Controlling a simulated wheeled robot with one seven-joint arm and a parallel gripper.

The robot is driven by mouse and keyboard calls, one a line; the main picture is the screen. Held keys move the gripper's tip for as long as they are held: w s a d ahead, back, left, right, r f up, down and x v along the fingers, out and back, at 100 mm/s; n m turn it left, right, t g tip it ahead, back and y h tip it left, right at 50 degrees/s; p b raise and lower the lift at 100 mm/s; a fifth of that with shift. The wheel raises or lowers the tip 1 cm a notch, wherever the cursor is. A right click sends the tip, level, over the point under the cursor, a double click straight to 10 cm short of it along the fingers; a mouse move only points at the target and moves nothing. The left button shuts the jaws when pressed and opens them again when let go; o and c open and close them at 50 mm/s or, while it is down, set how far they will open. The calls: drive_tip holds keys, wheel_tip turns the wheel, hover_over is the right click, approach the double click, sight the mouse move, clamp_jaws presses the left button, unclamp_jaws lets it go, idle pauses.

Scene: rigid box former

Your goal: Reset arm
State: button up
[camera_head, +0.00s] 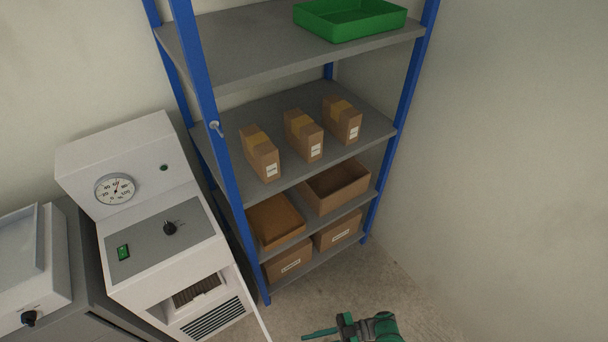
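My gripper (322,333) shows at the bottom edge, right of the middle, in the head camera view. It is dark and green and partly cut off by the frame edge. One thin green finger points left. Whether the fingers are open or shut cannot be made out. No object is visible in it. It is over the floor, in front of the shelf rack and apart from it.
A grey rack with blue posts (203,80) holds a green tray (350,28), small cartons (302,137) and larger boxes (336,187). A white machine (150,205) with a gauge stands left. Floor (400,290) at right is clear up to the wall.

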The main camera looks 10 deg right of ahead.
drive_tip(key=shift+d, duration=0.1)
drive_tip(key=s+d+r+m+t+h, duration=0.1)
drive_tip(key=s+d+m+t+h, duration=0.2)
drive_tip(key=d+t, duration=0.35)
drive_tip(key=s+a+r+m+t+h, duration=0.35)
drive_tip(key=s+r+m+t, duration=0.2)
drive_tip(key=s, duration=0.45)
drive_tip(key=a+r+m+t+h, duration=0.1)
drive_tip(key=a+r+m+h, duration=0.2)
drive_tip(key=r, duration=0.5)
drive_tip(key=a+r+m+t+h, duration=0.2)
drive_tip(key=a+r+m+h, duration=0.1)
drive_tip(key=r, duration=0.6)
drive_tip(key=a+r+m+t+h, duration=0.1)
drive_tip(key=a+r+m+h, duration=0.2)
drive_tip(key=r, duration=0.5)
drive_tip(key=shift+s+a+r+m+t+h, duration=0.3)
drive_tip(key=shift+m+h, duration=0.35)
drive_tip(key=shift+h, duration=0.6)
drive_tip(key=shift+s+d, duration=0.1)
drive_tip(key=shift+d, duration=0.1)
